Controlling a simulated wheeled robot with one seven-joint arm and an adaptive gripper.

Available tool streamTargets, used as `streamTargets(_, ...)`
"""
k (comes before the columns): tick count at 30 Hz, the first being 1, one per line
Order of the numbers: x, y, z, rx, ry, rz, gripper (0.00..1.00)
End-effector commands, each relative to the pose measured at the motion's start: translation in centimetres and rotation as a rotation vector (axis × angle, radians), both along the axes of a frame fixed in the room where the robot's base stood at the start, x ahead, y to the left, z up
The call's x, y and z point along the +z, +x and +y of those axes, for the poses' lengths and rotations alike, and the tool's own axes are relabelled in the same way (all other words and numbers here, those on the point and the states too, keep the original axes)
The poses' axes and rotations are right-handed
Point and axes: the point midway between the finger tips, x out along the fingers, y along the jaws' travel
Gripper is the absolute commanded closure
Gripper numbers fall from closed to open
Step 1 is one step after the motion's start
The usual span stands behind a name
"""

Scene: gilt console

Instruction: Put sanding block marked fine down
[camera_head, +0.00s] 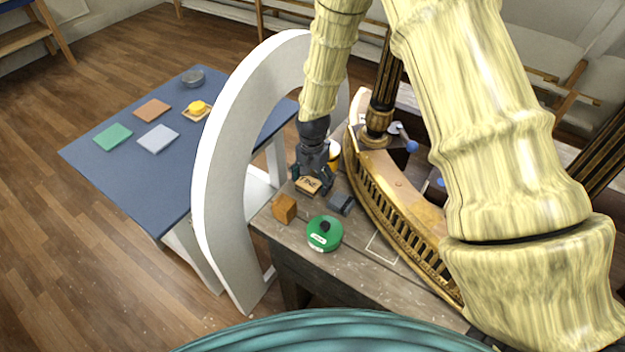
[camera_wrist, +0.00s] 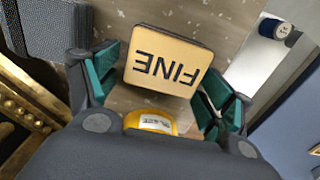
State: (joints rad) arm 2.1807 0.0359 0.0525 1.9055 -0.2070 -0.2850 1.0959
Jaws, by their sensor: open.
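The sanding block marked fine (camera_head: 308,185) is a tan block with a dark edge, lying on the grey wooden bench top. In the wrist view the block (camera_wrist: 165,62) shows its printed word FINE upside down. My gripper (camera_head: 314,178) is over the block, pointing down. In the wrist view my gripper (camera_wrist: 160,88) has its two green-padded fingers on either side of the block.
Close by on the bench (camera_head: 345,265) stand an orange-brown block (camera_head: 284,208), a green round tin (camera_head: 324,233), a dark grey block (camera_head: 341,203) and a yellow-labelled item (camera_wrist: 152,122). The gilt curved console (camera_head: 400,205) borders the right; a white arch (camera_head: 225,150) stands left.

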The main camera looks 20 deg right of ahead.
Motion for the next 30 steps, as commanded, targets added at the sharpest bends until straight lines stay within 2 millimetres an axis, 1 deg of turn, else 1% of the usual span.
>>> streamTargets(8,2.2,0.1,0.0,0.0,0.0,-0.004,0.19)
streamTargets(24,8.5,0.1,-0.1,0.0,0.0,-0.004,0.19)
streamTargets(30,10.5,0.1,-0.1,0.001,-0.001,-0.002,0.19)
